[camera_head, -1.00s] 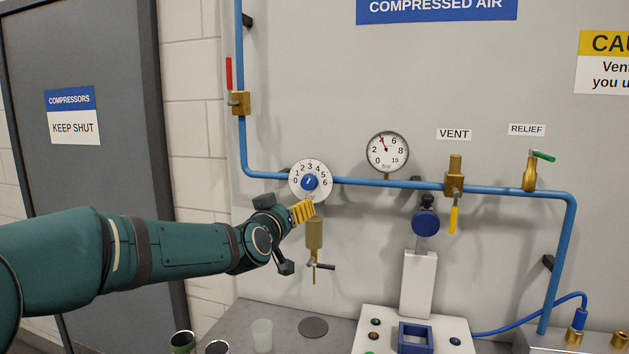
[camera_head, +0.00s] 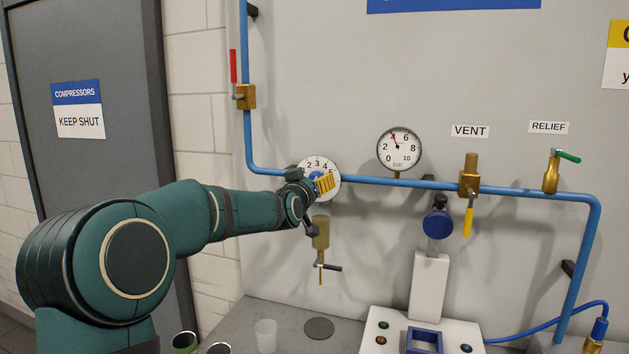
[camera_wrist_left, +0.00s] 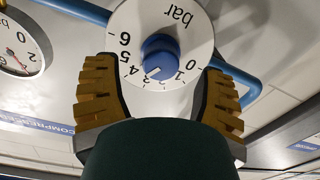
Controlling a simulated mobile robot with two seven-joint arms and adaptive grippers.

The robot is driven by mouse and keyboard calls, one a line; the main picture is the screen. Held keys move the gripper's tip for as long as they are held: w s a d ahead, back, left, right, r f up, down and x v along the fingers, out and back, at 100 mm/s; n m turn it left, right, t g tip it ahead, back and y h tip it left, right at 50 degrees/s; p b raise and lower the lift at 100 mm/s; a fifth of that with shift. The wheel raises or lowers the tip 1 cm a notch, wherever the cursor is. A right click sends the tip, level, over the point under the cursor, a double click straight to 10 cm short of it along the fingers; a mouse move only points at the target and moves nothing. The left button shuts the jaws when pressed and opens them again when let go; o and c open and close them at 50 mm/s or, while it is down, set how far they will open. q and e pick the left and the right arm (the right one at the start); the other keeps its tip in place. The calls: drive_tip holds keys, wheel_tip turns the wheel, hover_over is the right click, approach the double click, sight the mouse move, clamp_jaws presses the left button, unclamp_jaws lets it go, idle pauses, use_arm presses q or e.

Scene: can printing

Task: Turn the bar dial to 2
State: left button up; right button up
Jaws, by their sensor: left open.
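The bar dial (camera_head: 331,164) is a white disc numbered 0 to 6 with a blue knob, mounted on the blue pipe. In the left wrist view the dial (camera_wrist_left: 192,22) appears upside down, and the white mark on its knob (camera_wrist_left: 160,54) points near 3. My left gripper (camera_head: 311,181) is open in front of the dial and hides its lower part in the head view. In the wrist view its yellow ribbed fingers (camera_wrist_left: 157,70) are on either side of the knob, apart from it. My right gripper is not in view.
A round pressure gauge (camera_head: 399,149) is right of the dial, its needle near 4. A brass filter with a drain tap (camera_head: 320,233) hangs just below. The red-handled valve (camera_head: 245,96) is upper left; the vent valve (camera_head: 469,182) is farther right.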

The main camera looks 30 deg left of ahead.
use_arm(q)
drive_tip(key=shift+x, duration=1.5)
clamp_jaws()
